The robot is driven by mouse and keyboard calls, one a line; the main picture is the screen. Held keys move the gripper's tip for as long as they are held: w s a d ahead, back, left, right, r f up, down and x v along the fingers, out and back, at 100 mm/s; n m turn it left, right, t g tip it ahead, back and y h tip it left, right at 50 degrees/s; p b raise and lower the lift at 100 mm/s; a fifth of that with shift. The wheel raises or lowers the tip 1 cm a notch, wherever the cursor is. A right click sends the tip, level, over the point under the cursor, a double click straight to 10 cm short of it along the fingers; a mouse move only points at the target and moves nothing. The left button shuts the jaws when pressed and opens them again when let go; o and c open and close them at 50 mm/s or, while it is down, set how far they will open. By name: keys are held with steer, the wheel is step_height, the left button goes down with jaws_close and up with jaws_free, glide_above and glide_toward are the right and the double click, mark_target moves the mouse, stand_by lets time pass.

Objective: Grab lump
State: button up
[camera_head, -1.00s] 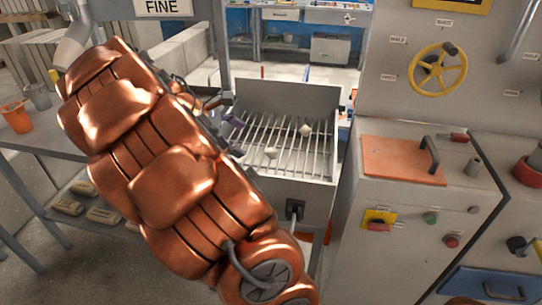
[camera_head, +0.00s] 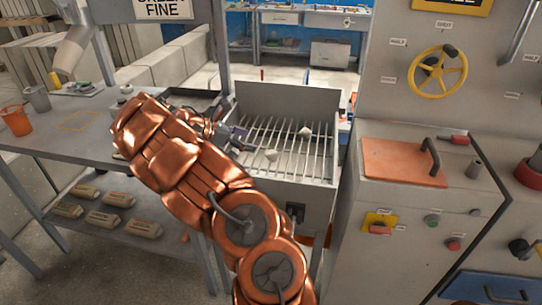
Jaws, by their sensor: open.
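Two small pale lumps lie on the slatted grate of a grey metal bin. One lump (camera_head: 305,131) sits toward the back middle, and the other lump (camera_head: 270,155) sits nearer the front left. My copper arm reaches up from the bottom of the view. My gripper (camera_head: 240,137) is at the left side of the grate (camera_head: 310,155), just left of and above the nearer lump. The gripper is open, with no lump seen between its fingers. The arm hides part of the bin's left wall, and the fingertips are small and partly unclear.
A grey table (camera_head: 60,130) at left holds an orange cup (camera_head: 15,120) and a grey cup (camera_head: 38,98). Several wrapped blocks lie on its lower shelf. A grey cabinet (camera_head: 400,200) with an orange lid (camera_head: 403,161) and a yellow wheel (camera_head: 437,71) bound the right side.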

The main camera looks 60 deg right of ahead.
mark_target(270, 151)
step_height(270, 151, down, 3)
steer(key=shift+r, duration=0.2)
steer(key=shift+p+x, duration=0.75)
steer(key=shift+x, duration=2.95)
steer(key=c, duration=1.5)
steer(key=shift+r, duration=0.1)
